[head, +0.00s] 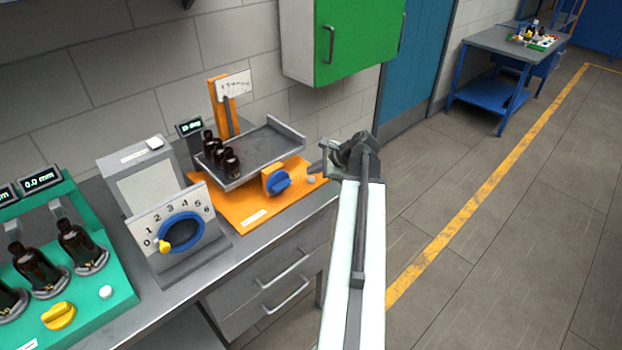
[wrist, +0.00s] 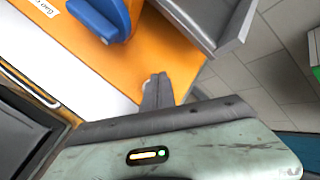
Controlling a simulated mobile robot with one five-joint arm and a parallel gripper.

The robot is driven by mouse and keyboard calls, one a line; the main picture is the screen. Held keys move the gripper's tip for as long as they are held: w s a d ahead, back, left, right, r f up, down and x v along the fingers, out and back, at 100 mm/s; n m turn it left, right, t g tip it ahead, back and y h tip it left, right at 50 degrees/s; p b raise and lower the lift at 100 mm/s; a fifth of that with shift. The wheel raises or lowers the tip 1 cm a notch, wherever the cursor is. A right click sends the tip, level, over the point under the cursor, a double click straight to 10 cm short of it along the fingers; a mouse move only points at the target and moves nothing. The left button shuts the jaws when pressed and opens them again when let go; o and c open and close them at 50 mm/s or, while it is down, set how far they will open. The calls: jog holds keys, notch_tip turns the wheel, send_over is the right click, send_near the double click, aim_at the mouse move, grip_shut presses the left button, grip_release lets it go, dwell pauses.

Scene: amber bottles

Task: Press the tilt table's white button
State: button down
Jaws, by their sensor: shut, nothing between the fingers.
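The tilt table has an orange base (head: 247,211) and a tilted grey tray (head: 265,150) holding several amber bottles (head: 222,152). Its white button (head: 311,179) sits near the base's right end, beside the blue knob (head: 280,182). In the wrist view the button (wrist: 147,84) is a small pale patch, partly hidden by the fingers. My gripper (head: 319,167) is shut and empty, close to the button at the bench's right end. The shut fingertips (wrist: 158,76) appear right over or beside the button; I cannot tell whether they touch it.
The tray's raised edge (wrist: 222,45) is close to the fingers. Left of the tilt table stand a grey dial box (head: 166,240) and a green bottle station (head: 110,275) with its own white button. A green cabinet (head: 345,45) hangs above. Open floor lies right.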

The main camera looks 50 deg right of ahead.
aim_at(313, 179)
jog(key=shift+f, duration=0.1)
jog(key=shift+f+b, duration=0.3)
jog(key=shift+b, duration=0.1)
jog(key=shift+f+b, duration=0.5)
dwell(0.5)
jog(key=shift+r, duration=0.15)
jog(key=shift+r+p, duration=0.8)
jog(key=shift+p, duration=0.15)
notch_tip(313, 179, up, 5)
jog(key=p, duration=0.5)
jog(key=shift+r, duration=0.1)
